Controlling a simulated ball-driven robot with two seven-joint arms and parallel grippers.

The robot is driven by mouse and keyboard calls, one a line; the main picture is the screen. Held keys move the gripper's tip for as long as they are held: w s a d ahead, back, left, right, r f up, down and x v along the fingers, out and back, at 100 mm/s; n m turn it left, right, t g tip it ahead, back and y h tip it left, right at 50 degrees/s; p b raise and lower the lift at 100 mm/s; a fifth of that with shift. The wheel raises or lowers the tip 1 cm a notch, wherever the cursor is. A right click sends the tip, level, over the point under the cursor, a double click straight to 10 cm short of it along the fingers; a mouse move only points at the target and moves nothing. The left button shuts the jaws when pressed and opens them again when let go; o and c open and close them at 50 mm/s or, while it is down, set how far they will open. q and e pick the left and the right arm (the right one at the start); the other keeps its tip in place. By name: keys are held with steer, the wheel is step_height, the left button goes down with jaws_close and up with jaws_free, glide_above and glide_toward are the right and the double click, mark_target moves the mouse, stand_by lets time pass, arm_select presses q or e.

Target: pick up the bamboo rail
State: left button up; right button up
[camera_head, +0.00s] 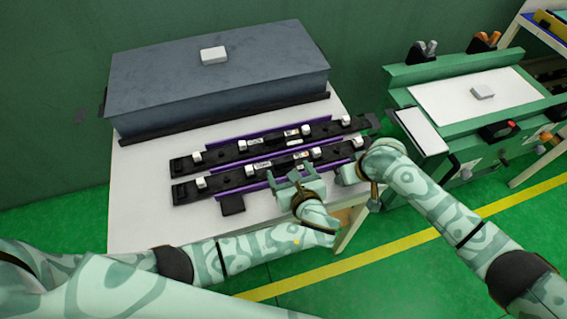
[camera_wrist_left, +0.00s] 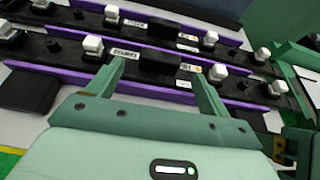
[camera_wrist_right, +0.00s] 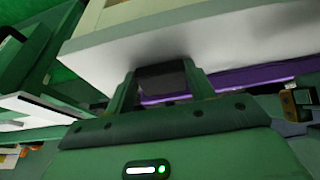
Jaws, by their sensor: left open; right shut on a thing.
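Two long black rails with white clips and purple strips lie side by side on a white table: the far rail (camera_head: 270,144) and the near rail (camera_head: 235,178). Neither looks like plain bamboo, so I cannot tell which is the bamboo rail. My left gripper (camera_head: 292,176) is open and empty at the near rail's front side; in the left wrist view its fingers (camera_wrist_left: 160,76) spread in front of that rail's middle. My right gripper is at the near rail's right end, its fingers hidden in the head view. In the right wrist view it (camera_wrist_right: 160,88) is shut on a dark block (camera_wrist_right: 162,72) beside a purple strip.
A large dark grey box (camera_head: 215,75) stands behind the rails, with a small white block (camera_head: 213,55) on top. The white table (camera_head: 140,225) has bare room at front left. A green bench (camera_head: 450,70) stands to the right. A black tab (camera_head: 232,204) juts out in front.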

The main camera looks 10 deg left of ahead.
mark_target(285, 163)
arm_select(q)
steer(key=x, duration=0.3)
steer(key=shift+w+a+f, duration=0.1)
steer(key=shift+w+a, duration=0.1)
steer(key=shift+w, duration=0.1)
steer(key=c, duration=1.3)
arm_select(e)
steer(key=o, duration=1.2)
arm_select(q)
step_height(285, 163, up, 10)
steer(key=shift+r, duration=0.1)
